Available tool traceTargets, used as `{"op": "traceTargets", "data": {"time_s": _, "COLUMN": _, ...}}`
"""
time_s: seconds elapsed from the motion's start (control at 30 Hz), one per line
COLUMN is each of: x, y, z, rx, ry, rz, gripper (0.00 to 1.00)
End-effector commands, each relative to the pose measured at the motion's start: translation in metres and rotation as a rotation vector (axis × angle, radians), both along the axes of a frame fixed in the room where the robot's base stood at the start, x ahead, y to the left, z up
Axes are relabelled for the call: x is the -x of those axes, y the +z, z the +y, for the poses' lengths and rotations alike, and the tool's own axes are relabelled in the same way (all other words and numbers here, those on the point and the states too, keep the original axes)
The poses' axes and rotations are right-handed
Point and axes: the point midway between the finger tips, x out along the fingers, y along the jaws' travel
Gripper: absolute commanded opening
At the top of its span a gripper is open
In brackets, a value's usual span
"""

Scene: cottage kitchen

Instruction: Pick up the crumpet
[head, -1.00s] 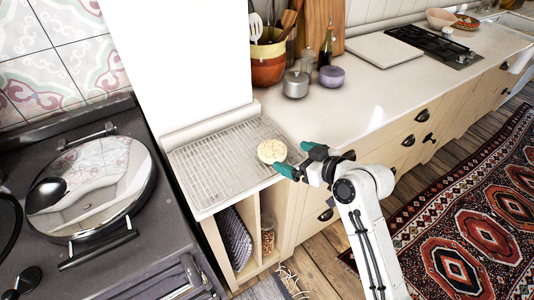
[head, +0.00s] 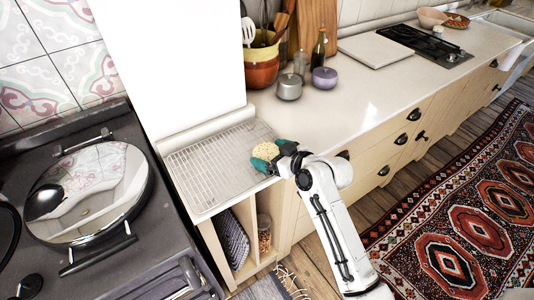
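The crumpet (head: 263,153) is a round, pale golden disc at the right edge of the wire rack (head: 205,170). My gripper (head: 264,156) reaches in from the right. One green fingertip is on the near left side of the crumpet and the other is on its far right side. The crumpet is between the fingers and partly covered by them. The gap between each fingertip and the crumpet is too small to make out, so I cannot tell whether they touch it.
The white wall block (head: 170,65) rises behind the rack.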

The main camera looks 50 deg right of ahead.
Motion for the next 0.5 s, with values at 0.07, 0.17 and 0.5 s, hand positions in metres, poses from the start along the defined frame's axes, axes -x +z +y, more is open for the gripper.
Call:
{"op": "traceTargets", "data": {"time_s": 0.07, "x": 0.0002, "y": 0.0001, "z": -0.0001, "rx": 0.000, "ry": 0.000, "rz": 0.000, "gripper": 0.88}}
{"op": "traceTargets", "data": {"time_s": 0.17, "x": 0.0002, "y": 0.0001, "z": -0.0001, "rx": 0.000, "ry": 0.000, "rz": 0.000, "gripper": 0.78}}
{"op": "traceTargets", "data": {"time_s": 0.5, "x": 0.0002, "y": 0.0012, "z": -0.0002, "rx": 0.000, "ry": 0.000, "rz": -0.001, "gripper": 0.70}}
